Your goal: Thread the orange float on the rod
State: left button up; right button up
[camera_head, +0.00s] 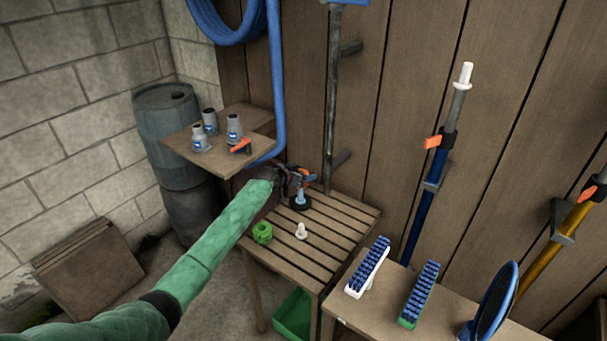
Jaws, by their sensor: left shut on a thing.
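My left arm reaches in from the lower left in a green sleeve, and its dark gripper (292,178) is over the back of the slatted table (335,238). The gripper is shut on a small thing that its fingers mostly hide. A small orange piece (305,172) shows at the fingertips and looks like the orange float. Just below stands a short upright piece with blue on it and a round black base (299,202), which may be the rod's stand. I cannot tell whether the orange piece is around the rod or beside it. My right gripper is not in view.
A green ring-like part (262,232) and a white fitting (301,231) stand on the slatted table. A wooden shelf (190,146) with several grey fittings is at the left. Brushes (368,267) lie on the right bench. A blue pole (425,195) leans on the wall.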

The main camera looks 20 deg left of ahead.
pick_arm(q)
jog(key=shift+f+b, duration=0.35)
jog(key=shift+f, duration=0.05)
jog(key=shift+f+b, duration=1.5)
jog(key=shift+f, duration=0.25)
jog(key=shift+f, duration=0.2)
jog(key=shift+f+b, duration=0.2)
jog(key=shift+b, duration=0.2)
jog(key=shift+s+a+f+b, duration=0.15)
jog(key=shift+f+b, duration=0.55)
jog(key=shift+b, duration=0.1)
jog(key=shift+w+f, duration=0.3)
jog(key=shift+f, duration=0.35)
jog(key=shift+s+r+b, duration=0.1)
jog(key=shift+s+b, duration=0.1)
jog(key=shift+b, duration=0.15)
